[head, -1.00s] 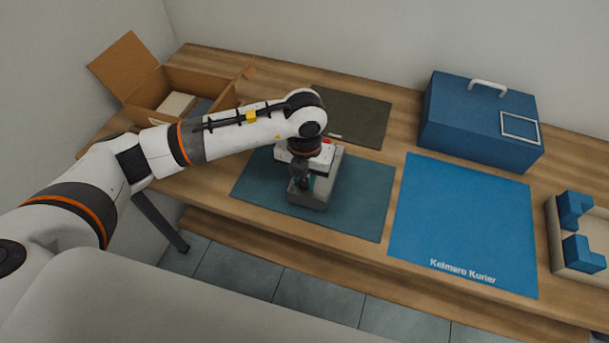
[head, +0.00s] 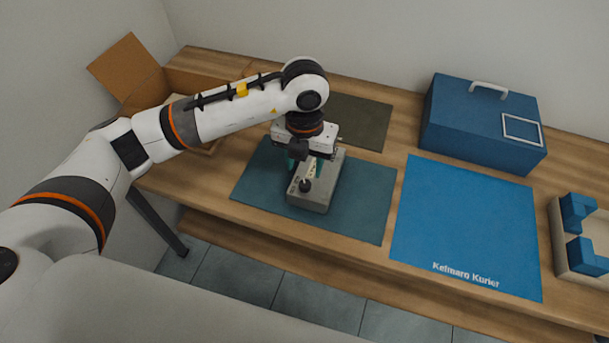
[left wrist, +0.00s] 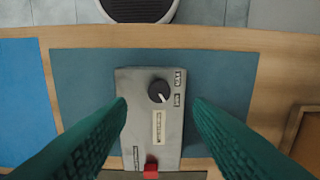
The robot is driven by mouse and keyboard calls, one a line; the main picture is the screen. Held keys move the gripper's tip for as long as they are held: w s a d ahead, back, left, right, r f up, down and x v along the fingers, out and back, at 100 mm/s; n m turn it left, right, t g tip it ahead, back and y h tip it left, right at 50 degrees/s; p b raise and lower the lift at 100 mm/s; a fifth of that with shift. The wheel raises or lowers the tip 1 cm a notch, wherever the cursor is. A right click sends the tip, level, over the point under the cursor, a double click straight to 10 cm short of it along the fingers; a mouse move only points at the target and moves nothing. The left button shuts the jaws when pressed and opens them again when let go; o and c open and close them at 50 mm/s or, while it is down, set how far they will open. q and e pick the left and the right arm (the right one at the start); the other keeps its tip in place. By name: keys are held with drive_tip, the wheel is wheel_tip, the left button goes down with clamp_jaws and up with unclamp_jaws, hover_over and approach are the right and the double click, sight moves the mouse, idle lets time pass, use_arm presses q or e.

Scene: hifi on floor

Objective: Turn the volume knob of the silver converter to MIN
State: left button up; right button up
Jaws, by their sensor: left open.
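The silver converter (head: 325,187) is a grey box lying on the dark teal mat (head: 262,186). Its black volume knob (head: 305,186) is on the near end of its top. In the left wrist view the knob (left wrist: 159,91) shows a white pointer line aimed to the lower right. Two small labels sit right of it, too small to read surely. A red part (left wrist: 151,170) is at the converter's other end. My left gripper (head: 309,165) is open above the converter. Its green fingers (left wrist: 160,103) are on either side, apart from the knob. My right gripper is not in view.
A blue toolbox (head: 480,125) stands at the back right. A blue mat (head: 460,225) lies bare right of the converter. A tray (head: 560,250) with blue blocks is at the far right. An open cardboard box (head: 135,65) stands behind my left arm.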

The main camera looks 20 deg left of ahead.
sight(305, 183)
use_arm(q)
wheel_tip(305, 183, up, 6)
drive_tip(key=shift+b, duration=0.35)
